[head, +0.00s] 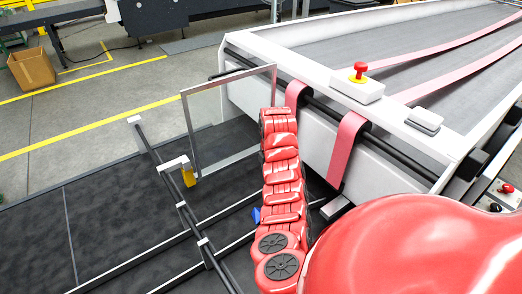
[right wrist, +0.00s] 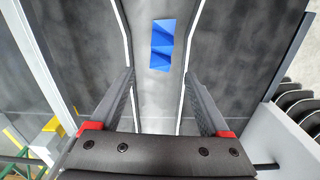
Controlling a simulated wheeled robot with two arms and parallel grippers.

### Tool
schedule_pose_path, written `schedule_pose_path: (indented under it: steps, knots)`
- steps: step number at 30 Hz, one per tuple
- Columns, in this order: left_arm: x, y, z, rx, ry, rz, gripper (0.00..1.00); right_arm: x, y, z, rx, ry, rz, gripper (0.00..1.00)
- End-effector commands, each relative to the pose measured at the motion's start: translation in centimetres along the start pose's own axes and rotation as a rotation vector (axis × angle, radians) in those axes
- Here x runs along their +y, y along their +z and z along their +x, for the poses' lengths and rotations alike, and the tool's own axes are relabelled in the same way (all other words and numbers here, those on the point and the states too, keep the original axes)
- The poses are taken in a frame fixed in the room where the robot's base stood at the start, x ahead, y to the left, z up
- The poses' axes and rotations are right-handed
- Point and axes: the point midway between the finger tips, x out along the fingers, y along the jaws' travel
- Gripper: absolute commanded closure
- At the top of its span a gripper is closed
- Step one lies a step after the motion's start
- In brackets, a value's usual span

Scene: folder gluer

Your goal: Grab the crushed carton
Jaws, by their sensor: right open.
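In the head view only a small blue patch of the carton (head: 256,215) shows at the left edge of my red arm, which hides the rest. My right gripper (right wrist: 159,78) is open and empty, its two fingers apart, with the carton beyond the fingertips and roughly centred between them. My arm hides this gripper in the head view. My left gripper is in neither view.
A framed clear guard (head: 228,118) stands open left of my arm. The white machine frame (head: 300,70) with pink belts (head: 347,148) and a red stop button (head: 360,70) is on the right. Thin rails (head: 190,215) cross the dark floor panels. A cardboard box (head: 32,68) sits far left.

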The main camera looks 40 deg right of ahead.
Motion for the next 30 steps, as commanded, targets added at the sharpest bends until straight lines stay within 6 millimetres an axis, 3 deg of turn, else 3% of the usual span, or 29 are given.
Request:
schedule_pose_path:
  steps: [9, 18, 26, 30]
  knots:
    - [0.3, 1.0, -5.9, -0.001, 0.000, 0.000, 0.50, 0.1, 0.0, 5.8, -0.002, 0.002, 0.001, 0.20]
    - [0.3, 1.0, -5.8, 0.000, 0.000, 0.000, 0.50, 0.1, 0.0, 11.2, -0.002, 0.002, 0.002, 0.20]
    - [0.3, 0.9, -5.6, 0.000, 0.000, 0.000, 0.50, 0.0, 0.0, 12.8, -0.002, 0.002, 0.001, 0.20]
    - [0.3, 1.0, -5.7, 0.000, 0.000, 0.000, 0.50, -0.2, -0.1, 14.8, 0.000, -0.001, 0.002, 0.20]
